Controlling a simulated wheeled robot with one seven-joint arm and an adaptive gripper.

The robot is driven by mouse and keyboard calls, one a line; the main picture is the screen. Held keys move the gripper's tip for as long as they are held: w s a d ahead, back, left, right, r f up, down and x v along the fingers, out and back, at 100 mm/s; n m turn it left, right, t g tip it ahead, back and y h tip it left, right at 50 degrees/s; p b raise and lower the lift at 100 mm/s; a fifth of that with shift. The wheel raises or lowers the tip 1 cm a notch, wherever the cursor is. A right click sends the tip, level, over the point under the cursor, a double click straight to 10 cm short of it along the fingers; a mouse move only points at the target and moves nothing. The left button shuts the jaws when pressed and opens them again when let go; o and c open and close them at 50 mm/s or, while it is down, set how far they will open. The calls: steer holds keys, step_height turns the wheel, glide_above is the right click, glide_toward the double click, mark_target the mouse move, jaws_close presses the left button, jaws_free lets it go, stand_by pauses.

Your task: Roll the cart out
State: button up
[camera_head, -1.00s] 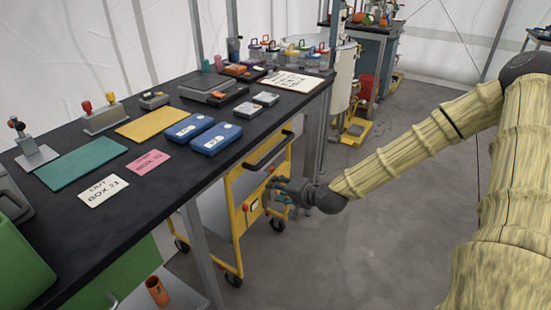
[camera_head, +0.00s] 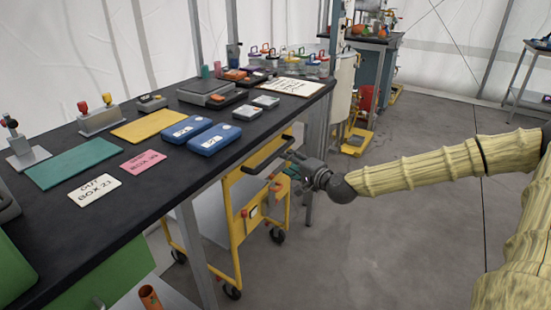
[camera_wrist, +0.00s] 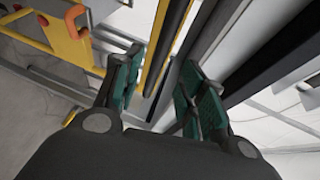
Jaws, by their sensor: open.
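The yellow cart (camera_head: 238,236) stands partly under the dark workbench, its black wheels on the floor. Its dark handle bar (camera_head: 268,156) sticks out past the bench edge near the top of the cart. My gripper (camera_head: 288,170) is beside the right end of the handle in the head view. In the wrist view my gripper (camera_wrist: 160,85) has its green finger pads apart, with a dark bar (camera_wrist: 172,50) and a yellow bar running between and beyond them. Whether the pads touch the handle cannot be told. The cart's yellow frame (camera_wrist: 90,50) shows at the upper left there.
The black bench top (camera_head: 130,205) holds blue cases, cards, mats and devices above the cart. A grey bench leg (camera_head: 197,250) stands close to the cart. Open grey floor (camera_head: 380,250) lies to the right. Another bench (camera_head: 370,40) stands at the back.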

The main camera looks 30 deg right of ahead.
mark_target(275, 156)
steer(key=shift+w+a+f+b, duration=0.2)
steer(key=shift+w+f+b, duration=0.15)
steer(key=shift+w, duration=1.15)
steer(key=shift+w+a+f+b, duration=0.2)
steer(key=shift+w+b, duration=0.2)
steer(key=shift+w, duration=1.05)
steer(key=shift+w+a+f+b, duration=0.15)
steer(key=shift+w+f+b, duration=0.2)
steer(key=shift+w, duration=1.15)
steer(key=shift+c, duration=0.2)
jaws_close()
